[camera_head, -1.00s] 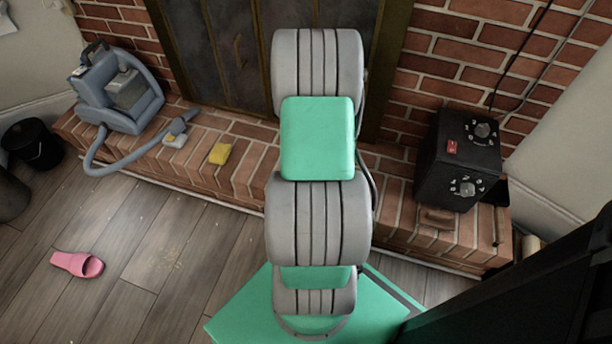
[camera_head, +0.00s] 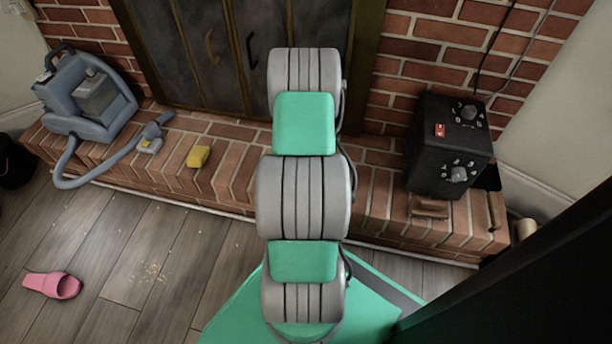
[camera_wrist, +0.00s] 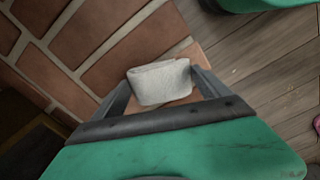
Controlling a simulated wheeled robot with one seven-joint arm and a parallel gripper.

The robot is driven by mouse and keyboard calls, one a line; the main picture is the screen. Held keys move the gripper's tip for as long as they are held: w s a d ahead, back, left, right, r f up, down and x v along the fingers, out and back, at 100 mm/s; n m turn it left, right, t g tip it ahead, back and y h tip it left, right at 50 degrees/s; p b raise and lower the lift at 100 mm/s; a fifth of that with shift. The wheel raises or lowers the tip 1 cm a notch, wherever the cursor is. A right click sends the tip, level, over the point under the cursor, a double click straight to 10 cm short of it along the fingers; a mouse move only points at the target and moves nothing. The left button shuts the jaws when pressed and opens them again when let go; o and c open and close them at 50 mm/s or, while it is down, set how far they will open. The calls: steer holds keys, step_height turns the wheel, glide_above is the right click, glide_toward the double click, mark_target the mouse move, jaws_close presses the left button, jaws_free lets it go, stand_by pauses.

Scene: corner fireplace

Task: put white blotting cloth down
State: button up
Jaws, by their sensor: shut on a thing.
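The white cloth (camera_wrist: 158,83) shows in the wrist view as a folded, textured pad. My gripper (camera_wrist: 163,88) is shut on it, with one dark finger on each side. A tan surface shows just behind and around the cloth; I cannot tell whether the cloth touches it. In the head view, my arm hides the gripper and the cloth.
The brick hearth (camera_head: 225,150) holds a blue-grey cleaning machine (camera_head: 88,95) with a hose, a yellow sponge (camera_head: 198,157), a black box with dials (camera_head: 447,145) and a brown brush (camera_head: 430,206). A pink slipper (camera_head: 52,285) and crumbs (camera_head: 150,272) lie on the floor.

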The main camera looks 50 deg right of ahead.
steer(key=o, duration=1.1)
step_height(320, 180, up, 12)
steer(key=p, duration=0.5)
steer(key=w+a+r, duration=0.7)
steer(key=a+r, duration=0.3)
steer(key=a, duration=0.2)
steer(key=s+a+r, duration=0.2)
steer(key=a+r, duration=0.1)
steer(key=a, duration=0.5)
steer(key=s+a+r+t, duration=0.1)
steer(key=s+a+r, duration=0.1)
steer(key=a, duration=0.6)
steer(key=s+a+r+t, duration=0.1)
steer(key=s+a+r, duration=0.1)
steer(key=a+r, duration=0.2)
steer(key=shift+a+r, duration=0.15)
steer(key=shift+a, duration=0.8)
steer(key=shift+a+r, duration=0.1)
steer(key=shift+a, duration=0.85)
